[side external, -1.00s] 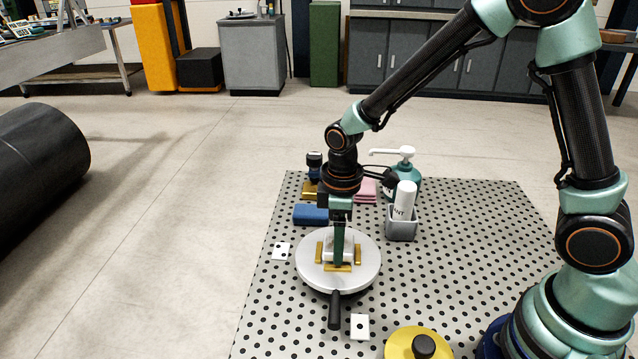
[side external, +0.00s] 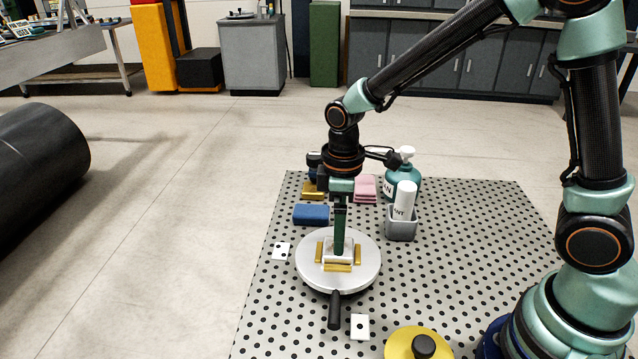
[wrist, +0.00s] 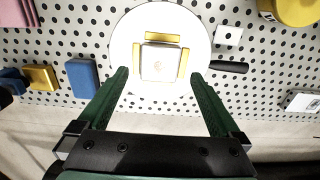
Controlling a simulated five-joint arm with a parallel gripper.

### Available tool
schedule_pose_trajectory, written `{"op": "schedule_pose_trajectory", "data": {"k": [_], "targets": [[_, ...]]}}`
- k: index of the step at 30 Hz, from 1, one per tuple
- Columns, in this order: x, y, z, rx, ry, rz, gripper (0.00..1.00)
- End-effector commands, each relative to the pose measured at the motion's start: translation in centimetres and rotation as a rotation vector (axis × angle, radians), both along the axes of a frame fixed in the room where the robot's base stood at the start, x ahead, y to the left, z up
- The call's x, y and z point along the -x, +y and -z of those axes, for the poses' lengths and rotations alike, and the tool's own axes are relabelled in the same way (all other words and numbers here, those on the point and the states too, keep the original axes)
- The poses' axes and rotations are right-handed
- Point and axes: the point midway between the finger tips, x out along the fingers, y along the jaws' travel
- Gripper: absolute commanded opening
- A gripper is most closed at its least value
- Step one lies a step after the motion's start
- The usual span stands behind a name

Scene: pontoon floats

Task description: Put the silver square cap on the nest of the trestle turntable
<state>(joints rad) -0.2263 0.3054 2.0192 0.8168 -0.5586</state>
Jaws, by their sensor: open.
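The silver square cap (wrist: 161,63) lies between the gold guide bars (wrist: 184,60) in the middle of the round white trestle turntable (wrist: 123,61). In the side view the cap (side external: 331,252) looks seated between the bars on the turntable (side external: 312,279), partly hidden by my finger. My gripper (wrist: 165,98) is open, its two green fingers spread wide with nothing between them. In the side view my gripper (side external: 340,250) points down over the turntable, with its fingertips at about the cap's height or a little above. I cannot tell whether they touch it.
A black handle (side external: 335,310) sticks out from the turntable's front. A blue block (side external: 311,214), pink pads (side external: 365,188), a pump bottle (side external: 404,178) and a grey holder with a white bottle (side external: 402,229) stand behind. A yellow disc (side external: 401,346) lies at the front.

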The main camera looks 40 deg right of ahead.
Motion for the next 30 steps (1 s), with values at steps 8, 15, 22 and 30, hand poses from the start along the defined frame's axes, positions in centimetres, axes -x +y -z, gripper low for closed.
{"op": "schedule_pose_trajectory", "data": {"k": [8,15,22,30], "targets": [[-0.1,0.0,-6.0,-0.001,-0.006,0.0,1.0],[0.0,0.0,-8.7,-0.001,-0.002,0.0,1.0],[0.9,-1.4,-10.8,-0.017,-0.065,0.1,1.0],[4.6,-5.3,-14.2,-0.087,-0.268,0.434,1.0]]}}
